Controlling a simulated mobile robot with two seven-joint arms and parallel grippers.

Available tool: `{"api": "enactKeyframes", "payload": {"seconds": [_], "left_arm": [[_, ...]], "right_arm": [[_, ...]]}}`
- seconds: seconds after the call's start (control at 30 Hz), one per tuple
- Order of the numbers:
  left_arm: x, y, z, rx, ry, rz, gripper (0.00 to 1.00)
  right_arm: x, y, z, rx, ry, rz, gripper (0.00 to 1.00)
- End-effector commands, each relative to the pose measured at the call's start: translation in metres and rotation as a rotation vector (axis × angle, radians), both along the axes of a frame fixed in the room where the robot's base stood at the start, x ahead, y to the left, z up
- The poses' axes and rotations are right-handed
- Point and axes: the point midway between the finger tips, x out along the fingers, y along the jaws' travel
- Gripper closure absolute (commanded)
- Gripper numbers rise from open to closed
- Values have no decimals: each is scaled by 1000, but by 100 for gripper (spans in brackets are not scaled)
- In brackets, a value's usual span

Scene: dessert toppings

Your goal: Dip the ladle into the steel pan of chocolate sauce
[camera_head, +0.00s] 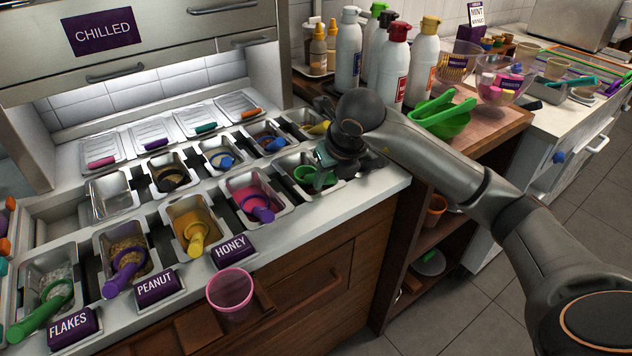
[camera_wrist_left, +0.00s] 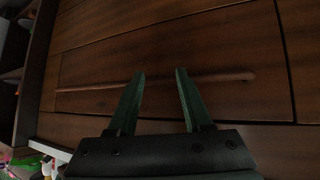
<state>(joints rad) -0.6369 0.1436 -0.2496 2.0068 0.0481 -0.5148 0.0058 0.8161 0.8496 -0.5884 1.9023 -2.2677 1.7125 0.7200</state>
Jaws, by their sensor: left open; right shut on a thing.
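My right gripper (camera_head: 328,166) is over the steel pan (camera_head: 337,187) at the right end of the front row, its fingers small and partly hidden by my wrist. It is shut on what looks like the green ladle (camera_head: 304,174), whose round bowl is low inside that pan. The grip point is not clear, and I cannot tell whether the bowl touches the contents. The sauce there is mostly hidden, and no label on this pan shows. My left gripper (camera_wrist_left: 160,73) is open and empty in the left wrist view, before a wooden drawer front.
Neighbouring pans hold a purple ladle (camera_head: 257,207) and a yellow ladle (camera_head: 196,236). A pink cup (camera_head: 231,292) is at the counter's front edge. Bottles (camera_head: 393,66) and green bowls (camera_head: 440,117) stand behind my right arm. A bar handle (camera_wrist_left: 225,77) crosses the drawer front.

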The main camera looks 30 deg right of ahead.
Motion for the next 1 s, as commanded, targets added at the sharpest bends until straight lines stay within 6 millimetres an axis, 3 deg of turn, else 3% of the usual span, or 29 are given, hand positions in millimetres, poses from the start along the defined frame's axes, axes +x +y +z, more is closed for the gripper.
{"api": "enactKeyframes", "payload": {"seconds": [0.03, 0.5, 0.8, 1.0], "left_arm": [[0, 1, 7, 1, -1, 2, 50], [-4, 21, 23, 26, -6, 40, 50], [-14, 24, 21, 27, 8, 49, 50], [-14, 24, 34, 27, 13, 49, 50]], "right_arm": [[0, 0, 10, 0, -2, 0, 100], [0, 0, 56, 0, 0, 0, 100], [0, 0, 64, 0, 0, 0, 100], [0, 0, 83, 0, -2, 0, 100]]}}
